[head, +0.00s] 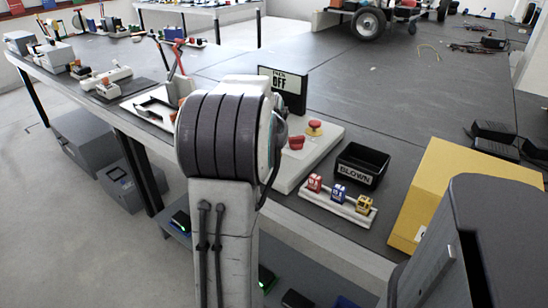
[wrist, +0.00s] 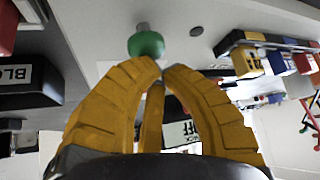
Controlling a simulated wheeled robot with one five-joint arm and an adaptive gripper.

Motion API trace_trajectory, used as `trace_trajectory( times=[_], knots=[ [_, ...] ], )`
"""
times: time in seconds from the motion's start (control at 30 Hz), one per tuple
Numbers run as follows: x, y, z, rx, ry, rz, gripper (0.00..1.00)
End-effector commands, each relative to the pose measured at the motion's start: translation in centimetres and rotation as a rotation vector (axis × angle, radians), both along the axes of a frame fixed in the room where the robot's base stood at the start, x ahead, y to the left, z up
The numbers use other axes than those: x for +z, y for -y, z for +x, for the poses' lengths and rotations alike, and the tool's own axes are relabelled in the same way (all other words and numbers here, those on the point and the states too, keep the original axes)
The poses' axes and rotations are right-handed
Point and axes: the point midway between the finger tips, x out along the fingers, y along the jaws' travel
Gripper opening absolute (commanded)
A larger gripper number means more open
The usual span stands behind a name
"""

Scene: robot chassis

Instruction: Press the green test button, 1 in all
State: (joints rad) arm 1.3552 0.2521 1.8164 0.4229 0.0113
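The green test button (wrist: 146,44) shows in the wrist view as a round green cap on a grey stem, standing out from a pale panel (wrist: 110,30). My gripper (wrist: 160,67) has yellow ribbed fingers with their tips drawn together and nothing between them. The tips appear just beside the green cap in the picture; I cannot tell whether they touch it. In the head view my arm hides the gripper and the green button. The white control box (head: 325,150) there carries a red button (head: 297,142) and a red knob on a yellow base (head: 314,128).
A black bin marked BLOWN (head: 362,165) stands right of the control box. A rail with red, blue and yellow blocks (head: 338,198) lies in front of it. A black sign reading OFF (head: 283,86) stands behind. A yellow box (head: 455,190) is at the right. Bare bench (head: 400,90) lies beyond.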

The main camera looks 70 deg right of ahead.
Motion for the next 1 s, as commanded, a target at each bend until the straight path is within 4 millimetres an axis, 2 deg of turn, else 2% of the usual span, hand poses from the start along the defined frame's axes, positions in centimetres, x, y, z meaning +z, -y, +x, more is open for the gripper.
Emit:
trace_trajectory(
  times=[1.0],
  knots=[
    [-0.92, -0.04, 0.0, 0.0, -0.001, 0.003, 0.0]
  ],
)
